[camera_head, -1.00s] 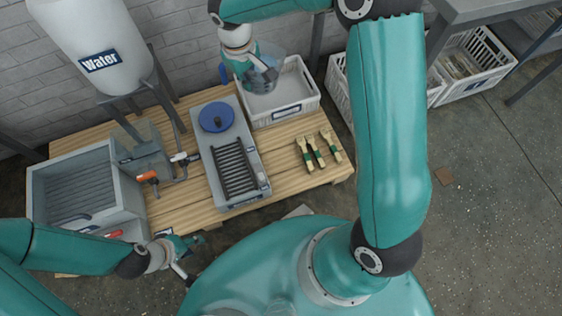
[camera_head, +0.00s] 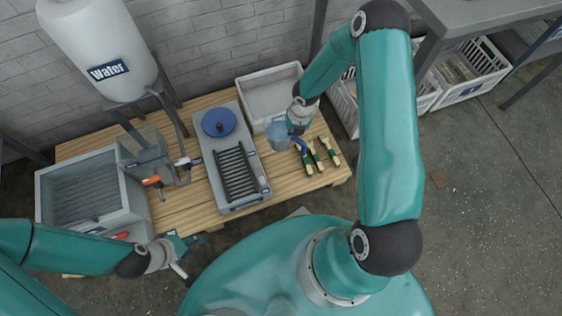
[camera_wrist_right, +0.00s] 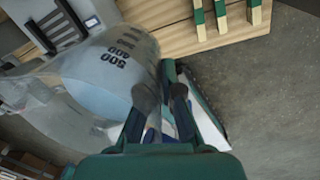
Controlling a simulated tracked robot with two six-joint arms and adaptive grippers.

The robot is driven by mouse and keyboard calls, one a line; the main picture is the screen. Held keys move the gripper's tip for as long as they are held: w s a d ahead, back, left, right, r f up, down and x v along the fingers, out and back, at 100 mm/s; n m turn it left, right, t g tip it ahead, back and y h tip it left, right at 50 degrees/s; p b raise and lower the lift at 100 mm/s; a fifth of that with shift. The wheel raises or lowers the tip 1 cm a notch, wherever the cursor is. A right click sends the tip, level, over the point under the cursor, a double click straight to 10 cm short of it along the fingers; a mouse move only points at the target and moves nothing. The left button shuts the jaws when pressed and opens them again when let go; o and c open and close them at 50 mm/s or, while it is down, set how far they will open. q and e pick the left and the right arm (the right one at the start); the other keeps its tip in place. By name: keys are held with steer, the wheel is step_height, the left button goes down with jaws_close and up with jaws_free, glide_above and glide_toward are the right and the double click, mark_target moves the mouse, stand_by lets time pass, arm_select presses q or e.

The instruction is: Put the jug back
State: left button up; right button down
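The clear jug (camera_head: 278,137) with a blue handle is in the head view, in front of the white crate and left of the wooden brushes. In the right wrist view the jug (camera_wrist_right: 118,65) is large, showing 500 and 400 marks, and looks tilted. My right gripper (camera_wrist_right: 165,95) is shut on its handle, which the fingers partly hide. I cannot tell from above whether the jug touches the table. My left gripper (camera_head: 186,256) is at the table's front left edge, empty, its fingers apart.
A white crate (camera_head: 250,119) stands at the table's back right. A grey sink (camera_head: 60,194) and water tank (camera_head: 95,40) are at left.

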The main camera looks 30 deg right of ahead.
steer(key=f+b, duration=0.2)
steer(key=f, duration=0.3)
steer(key=s+f+n+b, duration=0.1)
steer(key=f+b, duration=0.2)
steer(key=f, duration=0.3)
steer(key=f+n+b, duration=0.1)
steer(key=f+b, duration=0.1)
steer(key=f, duration=0.3)
steer(key=shift+s+a+f, duration=0.1)
steer(key=shift+s+f, duration=0.1)
steer(key=shift+f+b, duration=1.05)
steer(key=shift+f, duration=1.35)
steer(key=c, duration=1.8)
jaws_free()
steer(key=shift+f, duration=0.15)
steer(key=o, duration=0.5)
